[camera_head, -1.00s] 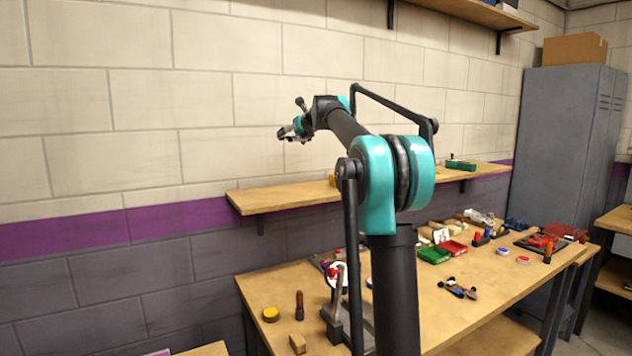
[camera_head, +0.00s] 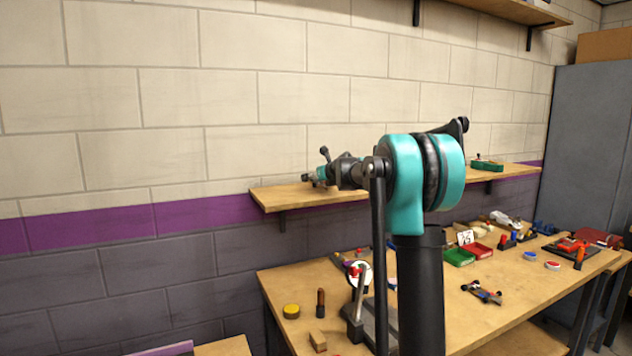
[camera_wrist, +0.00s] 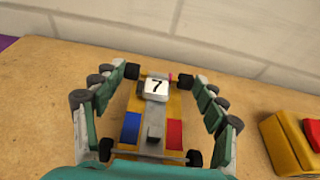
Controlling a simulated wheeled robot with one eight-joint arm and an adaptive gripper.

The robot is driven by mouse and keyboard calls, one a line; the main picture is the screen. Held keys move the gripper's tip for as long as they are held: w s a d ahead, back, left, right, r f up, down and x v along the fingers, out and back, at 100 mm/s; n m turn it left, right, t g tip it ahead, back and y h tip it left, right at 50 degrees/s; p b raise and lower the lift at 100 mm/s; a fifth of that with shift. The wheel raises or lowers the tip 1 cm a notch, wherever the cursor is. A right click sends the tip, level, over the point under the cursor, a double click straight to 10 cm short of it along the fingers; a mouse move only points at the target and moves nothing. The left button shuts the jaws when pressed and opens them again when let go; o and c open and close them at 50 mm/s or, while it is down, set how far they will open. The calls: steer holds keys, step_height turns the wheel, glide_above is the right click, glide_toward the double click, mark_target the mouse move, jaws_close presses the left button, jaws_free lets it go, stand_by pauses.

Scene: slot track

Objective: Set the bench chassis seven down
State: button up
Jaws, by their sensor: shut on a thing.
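In the wrist view, the bench chassis seven (camera_wrist: 154,107) is a yellow chassis with a white plate marked 7, a blue block, a red block and black wheels. My gripper (camera_wrist: 160,80) has its teal and grey fingers closed along both sides of it. The wooden shelf (camera_wrist: 45,95) lies beneath the chassis; I cannot tell whether the wheels touch it. In the head view, my gripper (camera_head: 316,178) is at the left part of the wall shelf (camera_head: 283,198), close to its surface. The chassis is too small to make out there.
A yellow block with a red top (camera_wrist: 288,147) stands on the shelf at the right of the wrist view. A green item (camera_head: 487,165) sits farther right on the shelf. The wall is just behind. The workbench (camera_head: 420,320) below holds trays and several small parts.

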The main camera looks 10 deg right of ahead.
steer(key=shift+f, duration=0.55)
steer(key=shift+f, duration=0.1)
steer(key=o, duration=1.3)
steer(key=v, duration=1.2)
